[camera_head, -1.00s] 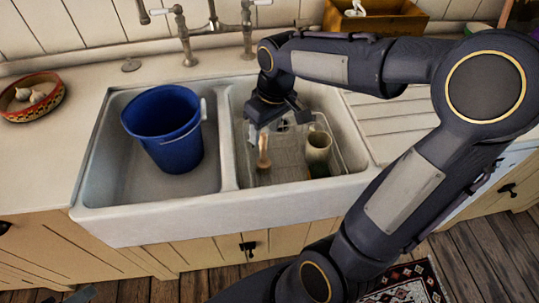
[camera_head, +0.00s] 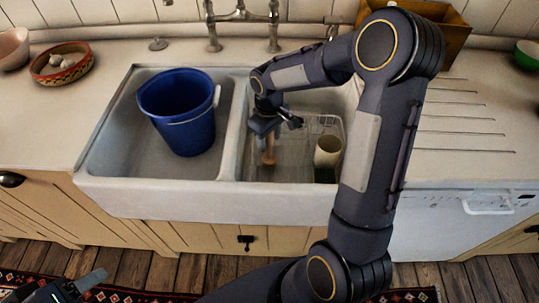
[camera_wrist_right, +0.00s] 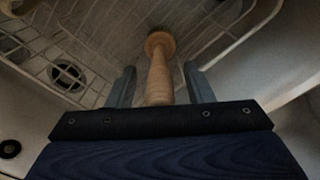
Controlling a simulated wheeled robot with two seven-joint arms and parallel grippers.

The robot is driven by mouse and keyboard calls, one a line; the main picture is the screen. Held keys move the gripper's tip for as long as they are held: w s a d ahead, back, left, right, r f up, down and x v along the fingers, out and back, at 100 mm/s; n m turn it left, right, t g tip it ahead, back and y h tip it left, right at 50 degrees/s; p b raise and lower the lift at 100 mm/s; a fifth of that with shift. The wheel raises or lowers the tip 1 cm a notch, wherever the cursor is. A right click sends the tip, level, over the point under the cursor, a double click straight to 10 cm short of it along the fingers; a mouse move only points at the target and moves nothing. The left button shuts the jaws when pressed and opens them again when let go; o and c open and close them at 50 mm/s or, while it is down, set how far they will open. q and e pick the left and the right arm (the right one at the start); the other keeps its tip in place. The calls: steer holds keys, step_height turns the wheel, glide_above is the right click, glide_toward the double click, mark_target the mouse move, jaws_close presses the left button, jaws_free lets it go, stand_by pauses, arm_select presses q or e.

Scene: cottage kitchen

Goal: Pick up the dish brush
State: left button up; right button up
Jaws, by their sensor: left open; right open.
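The dish brush (camera_head: 269,157) shows as a pale wooden handle in the right sink basin, below my right gripper (camera_head: 266,137). In the right wrist view, the handle (camera_wrist_right: 159,75) with its rounded knob lies between the two fingers of my right gripper (camera_wrist_right: 161,88). The fingers are open, with a gap visible on each side of the handle. The brush head is not visible. My left gripper (camera_head: 82,287) is low at the bottom left of the head view, open and far from the brush.
A wire rack (camera_wrist_right: 225,22) lines the right basin, and a beige cup (camera_head: 327,152) stands in it, right of the brush. A blue bucket (camera_head: 180,105) is in the left basin. The drainboard (camera_head: 465,125) at right is clear.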

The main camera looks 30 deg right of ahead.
steer(key=shift+f, duration=0.2)
jaws_close()
stand_by(0.3)
step_height(320, 180, up, 10)
steer(key=shift+r, duration=0.1)
stand_by(0.4)
